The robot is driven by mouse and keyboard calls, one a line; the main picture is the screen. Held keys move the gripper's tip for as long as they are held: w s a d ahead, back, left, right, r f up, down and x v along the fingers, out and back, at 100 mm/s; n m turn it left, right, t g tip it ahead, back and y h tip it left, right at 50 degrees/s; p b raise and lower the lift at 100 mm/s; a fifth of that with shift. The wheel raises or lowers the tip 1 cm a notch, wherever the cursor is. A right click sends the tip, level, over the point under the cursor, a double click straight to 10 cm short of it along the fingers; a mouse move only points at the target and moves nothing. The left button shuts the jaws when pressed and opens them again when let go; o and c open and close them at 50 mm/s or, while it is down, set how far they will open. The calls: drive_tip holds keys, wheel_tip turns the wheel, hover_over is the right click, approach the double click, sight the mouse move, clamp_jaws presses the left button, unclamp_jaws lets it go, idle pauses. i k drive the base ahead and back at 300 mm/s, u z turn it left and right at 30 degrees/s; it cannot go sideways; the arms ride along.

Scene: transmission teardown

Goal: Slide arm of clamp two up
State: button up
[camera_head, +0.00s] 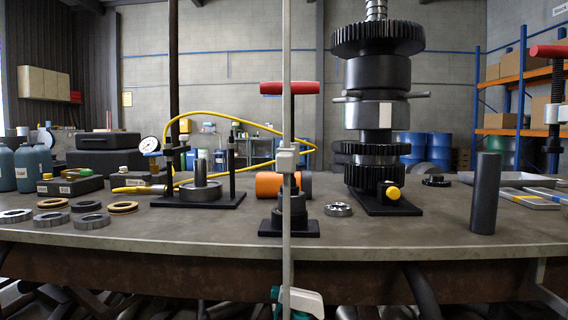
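Two clamps with red handles show, and I cannot tell which is clamp two. The middle clamp has a tall, thin, pale upright bar (287,220) in front of the bench edge. Its red handle (290,88) lies crosswise high on the bar. A pale block (287,158), which looks like a sliding part, sits on the bar lower down, above the bench top. The second clamp is cut off at the right edge, with a red handle (548,51), a dark threaded screw and a pale block (556,113) below it. My gripper is not in view.
The workbench (400,238) holds a tall gear stack (377,90), a dark cylinder (485,193), a dial gauge stand (170,160) with a yellow hose, and several rings at left. A white and teal piece (300,302) beside the bar's lower part is unclear.

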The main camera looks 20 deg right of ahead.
sight(286, 159)
drive_tip(key=u, duration=1.85)
drive_tip(key=k, duration=1.15)
drive_tip(key=z, duration=1.65)
drive_tip(key=i, duration=0.5)
drive_tip(key=z, duration=0.05)
